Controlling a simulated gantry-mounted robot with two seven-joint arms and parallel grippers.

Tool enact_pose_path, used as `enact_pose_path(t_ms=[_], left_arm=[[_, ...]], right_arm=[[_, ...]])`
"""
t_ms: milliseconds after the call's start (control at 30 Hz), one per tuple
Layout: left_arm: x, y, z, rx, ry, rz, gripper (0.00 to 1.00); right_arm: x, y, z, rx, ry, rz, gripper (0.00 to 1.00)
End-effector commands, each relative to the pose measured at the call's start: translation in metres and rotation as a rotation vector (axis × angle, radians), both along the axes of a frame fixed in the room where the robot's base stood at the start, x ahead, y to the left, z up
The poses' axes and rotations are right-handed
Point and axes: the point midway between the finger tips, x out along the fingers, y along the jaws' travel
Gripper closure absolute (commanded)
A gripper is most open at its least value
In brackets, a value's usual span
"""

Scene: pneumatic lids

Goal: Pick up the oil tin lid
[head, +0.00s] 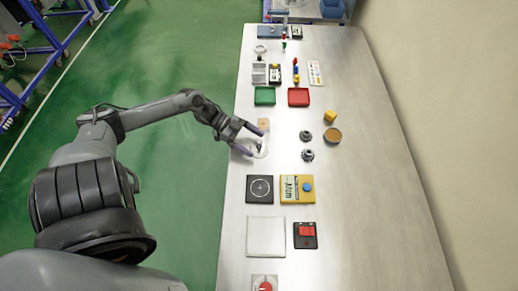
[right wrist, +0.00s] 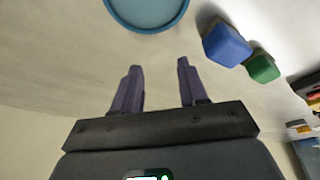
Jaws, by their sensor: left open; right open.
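I cannot tell for certain which thing is the oil tin lid. A round tan-topped item (head: 332,134) stands on the table to the right of two dark knobbed parts, and may be the tin with its lid. My left gripper (head: 257,143) is open over the table's left edge, close to a small pale ring-like part (head: 263,152) and a tan block (head: 263,123). Whether it touches them is unclear. My right gripper (right wrist: 159,66) is open and empty in the right wrist view. A blue-rimmed round item (right wrist: 147,26) lies beyond its fingertips, apart from them.
The two dark knobbed parts (head: 306,145) and a yellow block (head: 330,117) are near the tan-topped item. A blue block (right wrist: 226,45) and green block (right wrist: 262,68) show at right. The table's right side is clear.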

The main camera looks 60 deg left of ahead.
Motion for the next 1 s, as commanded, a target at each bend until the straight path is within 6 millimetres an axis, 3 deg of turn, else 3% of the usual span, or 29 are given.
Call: enact_pose_path(t_ms=[233, 567, 1000], left_arm=[[0.016, -0.022, -0.010, -0.002, -0.001, 0.000, 0.11], [0.018, -0.026, -0.012, 0.000, 0.000, -0.001, 0.11], [0.017, -0.026, -0.013, 0.000, 0.003, 0.000, 0.79]], right_arm=[[0.000, 0.001, -0.002, 0.004, 0.002, -0.002, 0.57], [0.000, 0.000, -0.003, 0.000, 0.002, 0.000, 0.57], [-0.001, -0.002, -0.003, -0.009, 0.002, 0.006, 0.57]])
